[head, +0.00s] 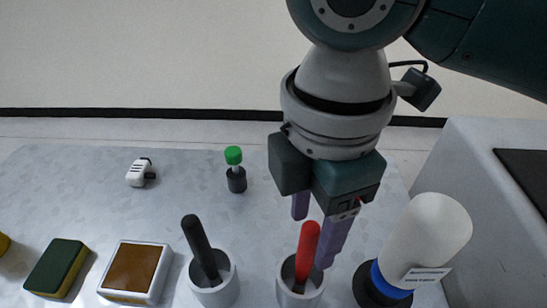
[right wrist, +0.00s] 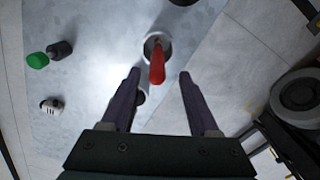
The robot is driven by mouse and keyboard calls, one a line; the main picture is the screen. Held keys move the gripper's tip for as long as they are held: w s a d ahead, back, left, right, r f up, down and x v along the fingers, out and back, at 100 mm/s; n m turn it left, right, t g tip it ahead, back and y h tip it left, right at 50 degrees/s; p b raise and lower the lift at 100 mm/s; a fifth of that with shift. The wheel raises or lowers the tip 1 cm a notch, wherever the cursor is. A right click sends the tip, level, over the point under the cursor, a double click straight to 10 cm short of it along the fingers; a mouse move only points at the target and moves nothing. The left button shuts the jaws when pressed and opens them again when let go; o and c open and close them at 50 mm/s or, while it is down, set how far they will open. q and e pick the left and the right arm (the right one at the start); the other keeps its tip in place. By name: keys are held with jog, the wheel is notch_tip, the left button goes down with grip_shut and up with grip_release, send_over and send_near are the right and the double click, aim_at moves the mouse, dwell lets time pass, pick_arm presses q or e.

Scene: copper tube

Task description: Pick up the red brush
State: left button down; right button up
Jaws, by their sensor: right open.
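The red brush (head: 307,246) stands with its handle up, slightly tilted, in a white cup (head: 284,297) at the front of the table. Its bristle end is hidden in the cup. My right gripper (head: 313,238) is open and empty, its purple fingers pointing down close around the handle's upper part. In the right wrist view, the red handle (right wrist: 157,68) shows near the gap between the fingertips (right wrist: 160,75), nearer the left one. The cup (right wrist: 150,42) lies beyond it. I cannot tell whether a finger touches the handle. My left gripper is not in view.
A black-handled brush (head: 199,243) stands in another white cup (head: 228,292) to the left. A white cylinder with a blue band (head: 430,240) stands close on the right.

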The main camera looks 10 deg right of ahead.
aim_at(307, 249)
jog(key=f+b, duration=0.1)
jog(key=f, duration=0.5)
jog(key=shift+w+f, duration=0.15)
jog(key=shift+w, duration=0.05)
jog(key=shift+c, duration=0.2)
grip_shut()
